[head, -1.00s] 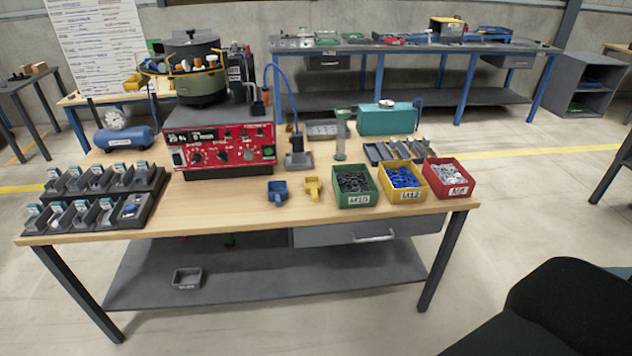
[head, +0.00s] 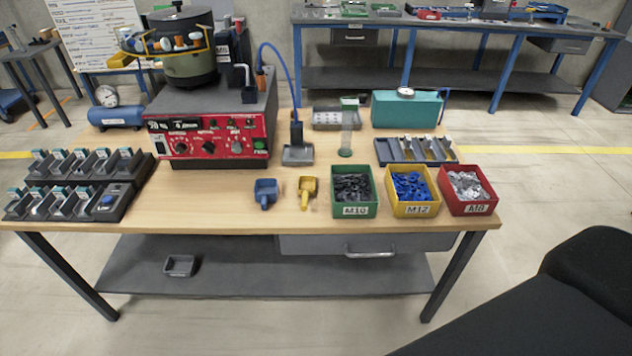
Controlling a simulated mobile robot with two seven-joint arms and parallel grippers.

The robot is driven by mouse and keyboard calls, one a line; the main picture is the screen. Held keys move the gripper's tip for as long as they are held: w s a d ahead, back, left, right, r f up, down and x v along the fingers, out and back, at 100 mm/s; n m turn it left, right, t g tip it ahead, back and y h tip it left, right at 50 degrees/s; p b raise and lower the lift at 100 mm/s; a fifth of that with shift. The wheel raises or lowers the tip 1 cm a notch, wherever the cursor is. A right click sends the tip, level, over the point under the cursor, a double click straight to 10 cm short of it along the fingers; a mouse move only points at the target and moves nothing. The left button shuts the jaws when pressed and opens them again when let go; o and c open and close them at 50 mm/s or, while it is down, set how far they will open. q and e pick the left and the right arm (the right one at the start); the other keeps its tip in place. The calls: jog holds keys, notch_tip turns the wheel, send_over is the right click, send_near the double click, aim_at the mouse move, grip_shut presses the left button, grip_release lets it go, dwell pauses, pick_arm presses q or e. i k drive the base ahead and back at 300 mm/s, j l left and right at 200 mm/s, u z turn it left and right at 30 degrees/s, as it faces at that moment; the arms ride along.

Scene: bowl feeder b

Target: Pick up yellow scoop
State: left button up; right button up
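The yellow scoop (head: 307,191) lies on the wooden table (head: 220,205) near its front edge, in the head view. It sits between a blue scoop (head: 265,193) on its left and a green bin (head: 354,191) on its right, apart from both. Neither of my grippers shows in the head view, so nothing is seen touching the scoop.
A yellow bin (head: 411,190) and a red bin (head: 467,190) stand right of the green one. The red control box (head: 210,140) with a bowl feeder is behind left. Black racks (head: 75,183) fill the left end. A dark object (head: 540,300) blocks the lower right.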

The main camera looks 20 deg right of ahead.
aim_at(307, 184)
jog(key=i+l, duration=0.15)
jog(key=l, duration=0.2)
jog(key=i+l, duration=0.1)
jog(key=l, duration=0.2)
jog(key=i+l, duration=0.15)
jog(key=l, duration=0.2)
jog(key=i+l, duration=0.1)
jog(key=l, duration=0.25)
jog(key=i+l, duration=0.15)
jog(key=l, duration=0.15)
